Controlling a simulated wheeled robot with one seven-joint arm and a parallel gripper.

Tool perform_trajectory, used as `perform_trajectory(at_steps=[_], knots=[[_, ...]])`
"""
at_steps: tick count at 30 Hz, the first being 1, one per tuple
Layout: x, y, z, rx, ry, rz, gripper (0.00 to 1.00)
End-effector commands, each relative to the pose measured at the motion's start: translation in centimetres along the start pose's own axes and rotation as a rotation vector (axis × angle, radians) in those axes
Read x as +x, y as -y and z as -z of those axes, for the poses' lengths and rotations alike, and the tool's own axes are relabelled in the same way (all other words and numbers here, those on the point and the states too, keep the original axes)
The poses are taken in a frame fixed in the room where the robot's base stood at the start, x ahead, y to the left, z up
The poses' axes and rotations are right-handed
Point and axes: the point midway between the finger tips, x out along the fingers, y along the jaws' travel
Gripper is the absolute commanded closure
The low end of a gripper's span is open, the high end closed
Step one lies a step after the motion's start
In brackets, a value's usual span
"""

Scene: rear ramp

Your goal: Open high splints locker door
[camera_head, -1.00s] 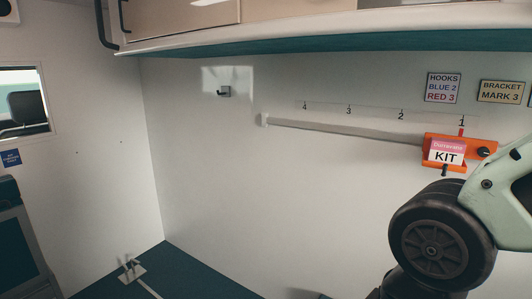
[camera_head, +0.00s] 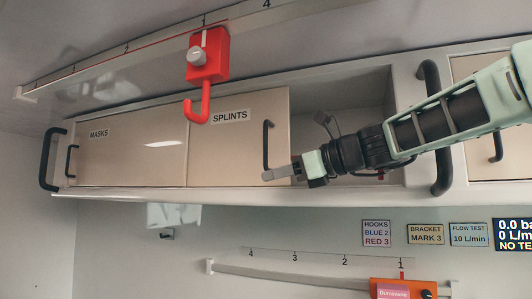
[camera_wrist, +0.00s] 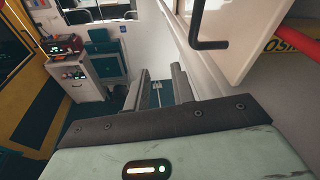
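The splints locker door (camera_head: 235,150) is a beige panel labelled SPLINTS in the overhead cabinet. Its black vertical handle (camera_head: 268,145) is near its right edge. To its right the cabinet front is uncovered and shows the interior (camera_head: 350,95). My gripper (camera_head: 276,174) is by the lower end of this handle, with its fingers pointing left. In the wrist view my gripper (camera_wrist: 158,88) has its two fingers apart with nothing between them. A black handle (camera_wrist: 210,42) on a pale panel is above and right of the fingers, outside them.
The MASKS door (camera_head: 130,145) is left of the splints door. A red hook (camera_head: 207,75) hangs from the ceiling rail in front of the cabinet. Thick black grab handles (camera_head: 432,125) stand out from the cabinet front, one beside my arm. An orange bracket (camera_head: 425,284) is on the wall below.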

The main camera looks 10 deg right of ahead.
Motion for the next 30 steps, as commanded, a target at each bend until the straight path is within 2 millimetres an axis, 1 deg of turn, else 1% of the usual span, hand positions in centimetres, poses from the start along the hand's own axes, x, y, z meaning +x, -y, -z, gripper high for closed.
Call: perform_trajectory(at_steps=[1, 3, 5, 7, 11, 18, 21, 25, 30], knots=[[-1.2, 2.1, -2.5, 0.076, 0.057, 0.039, 0.75], [-2.4, 3.9, -4.7, 0.159, 0.119, 0.071, 0.75], [-3.1, 4.8, -5.8, 0.204, 0.154, 0.084, 0.75], [-3.3, 5.3, -6.6, 0.232, 0.176, 0.091, 0.75], [-2.3, 5.6, -7.0, 0.242, 0.181, 0.090, 0.75], [1.4, 6.0, -7.7, 0.241, 0.179, 0.089, 0.75], [2.6, 6.0, -7.8, 0.239, 0.179, 0.089, 0.75], [3.6, 6.1, -7.8, 0.239, 0.179, 0.091, 0.75], [3.9, 6.1, -7.8, 0.238, 0.179, 0.091, 0.75]])
